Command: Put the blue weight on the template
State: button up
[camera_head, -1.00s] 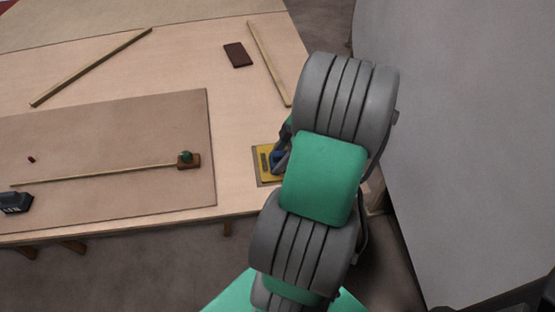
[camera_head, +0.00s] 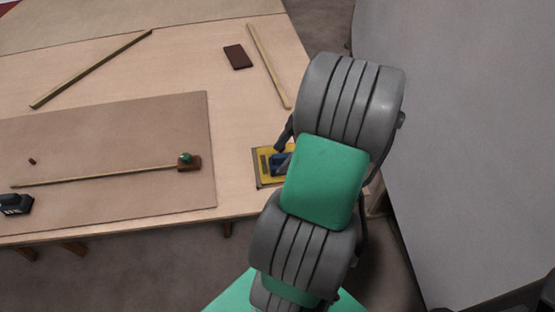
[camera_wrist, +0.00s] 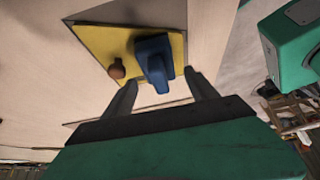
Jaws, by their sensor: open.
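The blue weight (camera_head: 281,162) sits on a yellow plate (camera_head: 258,174), which appears to be the template, near the table's front right corner. My arm hides part of both in the head view. In the wrist view the blue weight (camera_wrist: 153,58) stands on the yellow plate (camera_wrist: 95,38), beside a small brown knob (camera_wrist: 117,71). My gripper (camera_wrist: 161,79) is open, its two fingers apart on either side of the weight's near end. I cannot tell whether the fingers touch it.
A dark brown block (camera_head: 237,56) and loose strips lie behind. A grey surface (camera_head: 460,140) rises at right.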

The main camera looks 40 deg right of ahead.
jog(key=p+v, duration=0.2)
jog(key=v, duration=0.7)
jog(key=w+a+m+g+h, duration=0.15)
jog(key=w+a, duration=0.25)
jog(key=a, duration=0.4)
jog(key=w+a+m, duration=0.3)
jog(key=w+a, duration=0.1)
jog(key=a, duration=0.3)
jog(key=s+a+m+h, duration=0.1)
jog(key=s+a+m, duration=0.2)
jog(key=a, duration=0.4)
jog(key=s+a+f+m+h, duration=0.1)
jog(key=s+a+m+h, duration=0.1)
jog(key=a, duration=0.5)
jog(key=shift+s+a+m+t, duration=0.2)
jog(key=shift+s+m+t, duration=0.2)
jog(key=shift+m, duration=0.35)
jog(key=shift+f+h, duration=0.1)
jog(key=shift+h, duration=0.15)
